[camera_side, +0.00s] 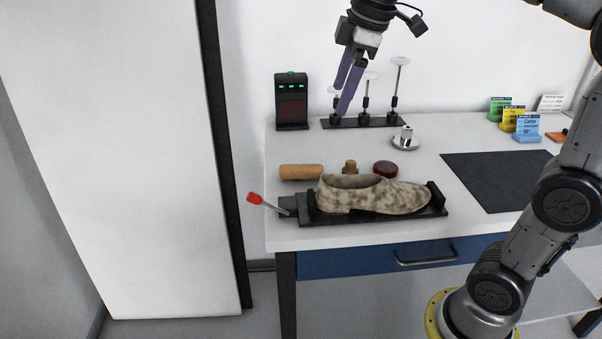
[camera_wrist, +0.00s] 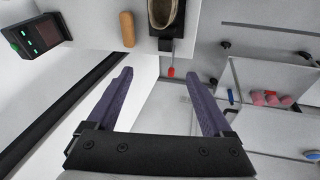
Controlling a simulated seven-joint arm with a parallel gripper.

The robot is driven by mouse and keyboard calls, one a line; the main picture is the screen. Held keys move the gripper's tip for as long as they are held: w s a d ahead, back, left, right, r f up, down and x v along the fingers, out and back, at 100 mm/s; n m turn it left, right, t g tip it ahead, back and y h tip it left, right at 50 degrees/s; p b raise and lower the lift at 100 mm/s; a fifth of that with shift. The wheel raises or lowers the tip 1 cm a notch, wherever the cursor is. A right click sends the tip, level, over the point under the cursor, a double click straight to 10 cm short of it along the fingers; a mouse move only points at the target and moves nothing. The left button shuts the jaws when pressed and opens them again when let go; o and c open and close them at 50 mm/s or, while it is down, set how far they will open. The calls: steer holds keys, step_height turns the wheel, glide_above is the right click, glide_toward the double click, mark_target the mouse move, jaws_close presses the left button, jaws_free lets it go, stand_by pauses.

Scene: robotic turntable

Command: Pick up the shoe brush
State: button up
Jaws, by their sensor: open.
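A tan, wooden-looking rounded block (camera_side: 300,171) lies on the white table behind the shoe's left end; it also shows in the wrist view (camera_wrist: 127,28). A small brown knobbed piece (camera_side: 349,167) stands behind the shoe. I cannot tell for sure which of these is the shoe brush; no bristles show. My gripper (camera_side: 341,100) has purple fingers, open and empty. It hangs high, apart from both pieces, in front of the rack in the side view. In the wrist view my gripper (camera_wrist: 159,74) has nothing between its fingers except distant background.
A mottled shoe (camera_side: 375,194) sits in a black holder (camera_side: 435,208) with a red-tipped lever (camera_side: 254,198) past the table's left edge. A dark red tin (camera_side: 385,168), a black box (camera_side: 291,101), a rack (camera_side: 365,122) and a black mat (camera_side: 497,179) are nearby.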

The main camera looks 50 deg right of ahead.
steer(key=w+d+f+n+g, duration=0.1)
steer(key=w+d+f, duration=0.25)
steer(key=w, duration=0.65)
steer(key=g, duration=0.3)
glide_above(301, 167)
steer(key=shift+m, duration=0.3)
step_height(301, 167, down, 20)
steer(key=shift+w+d+f, duration=0.1)
steer(key=shift+f, duration=0.05)
steer(key=shift+s+f, duration=0.2)
steer(key=shift+f, duration=2.85)
jaws_close()
